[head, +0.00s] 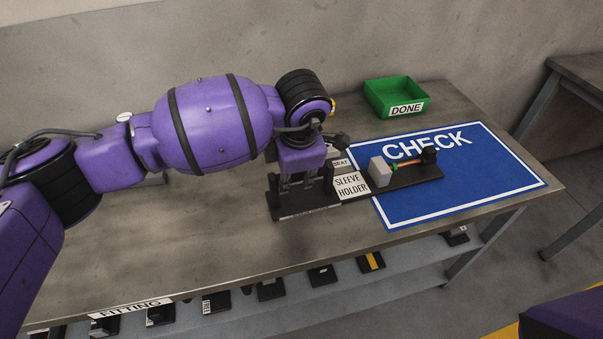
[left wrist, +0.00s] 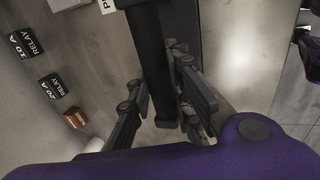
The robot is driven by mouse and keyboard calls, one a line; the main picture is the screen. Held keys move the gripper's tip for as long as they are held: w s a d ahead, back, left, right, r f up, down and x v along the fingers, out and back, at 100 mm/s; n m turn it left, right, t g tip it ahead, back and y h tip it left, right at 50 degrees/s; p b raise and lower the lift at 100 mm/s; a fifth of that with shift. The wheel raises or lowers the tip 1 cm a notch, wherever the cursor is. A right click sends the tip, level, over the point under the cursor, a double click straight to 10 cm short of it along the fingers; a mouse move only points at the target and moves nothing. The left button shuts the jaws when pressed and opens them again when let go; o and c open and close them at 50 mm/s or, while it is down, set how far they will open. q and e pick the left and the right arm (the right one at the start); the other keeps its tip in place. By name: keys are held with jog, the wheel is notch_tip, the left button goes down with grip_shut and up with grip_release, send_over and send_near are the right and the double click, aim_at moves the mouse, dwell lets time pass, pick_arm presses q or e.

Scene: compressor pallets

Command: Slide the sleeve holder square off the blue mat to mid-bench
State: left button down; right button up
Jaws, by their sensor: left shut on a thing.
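The sleeve holder (head: 318,209) is a long black base with a white "SLEEVE HOLDER" label. It lies across the left edge of the blue CHECK mat (head: 450,186): its left end is on bare bench, its right end over the mat. A grey block and a thin orange-green rod with a black end sit on its right part. My left gripper (head: 300,185) is down at the holder's left end. In the left wrist view the left gripper (left wrist: 163,100) is shut on a black bar of the holder (left wrist: 150,55). The arm hides part of the holder. My right gripper is out of view.
A green DONE bin (head: 378,97) stands behind the mat. The bench (head: 190,235) is bare left of the holder. The wall is behind the bench.

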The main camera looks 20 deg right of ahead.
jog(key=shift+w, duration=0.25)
pick_arm(q)
jog(key=shift+a, duration=0.1)
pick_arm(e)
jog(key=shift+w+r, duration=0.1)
